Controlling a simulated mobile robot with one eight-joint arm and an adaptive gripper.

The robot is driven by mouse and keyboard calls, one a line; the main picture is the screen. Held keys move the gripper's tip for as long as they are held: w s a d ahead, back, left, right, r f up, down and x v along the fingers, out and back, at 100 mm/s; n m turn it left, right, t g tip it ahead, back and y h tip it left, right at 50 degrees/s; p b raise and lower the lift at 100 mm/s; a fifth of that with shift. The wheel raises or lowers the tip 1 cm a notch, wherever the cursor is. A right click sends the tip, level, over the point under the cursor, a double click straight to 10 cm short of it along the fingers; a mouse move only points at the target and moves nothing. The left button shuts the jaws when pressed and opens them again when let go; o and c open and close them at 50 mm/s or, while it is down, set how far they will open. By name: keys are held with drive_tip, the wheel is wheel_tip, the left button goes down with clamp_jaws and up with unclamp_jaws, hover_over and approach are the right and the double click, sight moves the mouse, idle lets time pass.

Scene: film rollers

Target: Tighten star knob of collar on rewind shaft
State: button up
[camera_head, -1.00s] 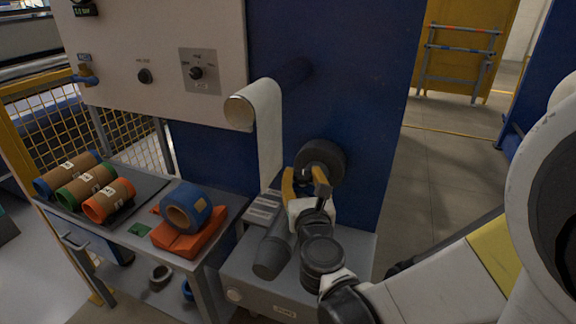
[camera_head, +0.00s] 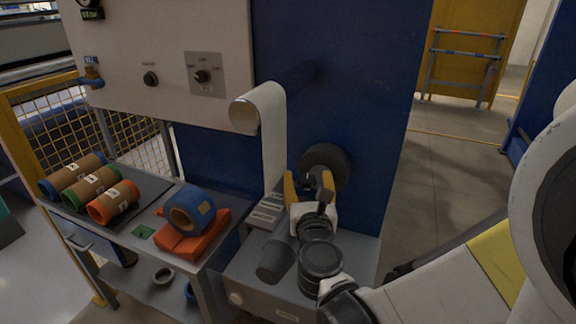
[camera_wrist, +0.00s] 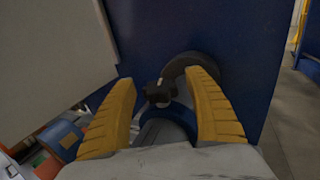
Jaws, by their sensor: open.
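My gripper (camera_head: 307,184) is open in front of the blue machine panel, with its yellow fingers spread apart. The wrist view shows both fingers (camera_wrist: 162,84) with a gap between them. A round black part (camera_head: 326,166), which looks like the rewind shaft or its collar, sticks out from the panel just behind and right of the fingers. It also shows in the wrist view (camera_wrist: 187,64), beyond the fingertips. A small dark knob-like piece (camera_wrist: 157,92) with a pale end lies between the fingers, apart from both. I cannot make out its star shape.
A white web (camera_head: 273,130) hangs from a roller left of my gripper. A grey cabinet (camera_head: 245,275) stands below. A side bench (camera_head: 205,255) at left carries several coloured cores (camera_head: 113,202) and a blue roll (camera_head: 204,205) on orange blocks. Open floor lies right.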

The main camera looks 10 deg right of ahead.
sight(308, 185)
drive_tip(key=v, duration=0.7)
drive_tip(key=shift+s, duration=0.25)
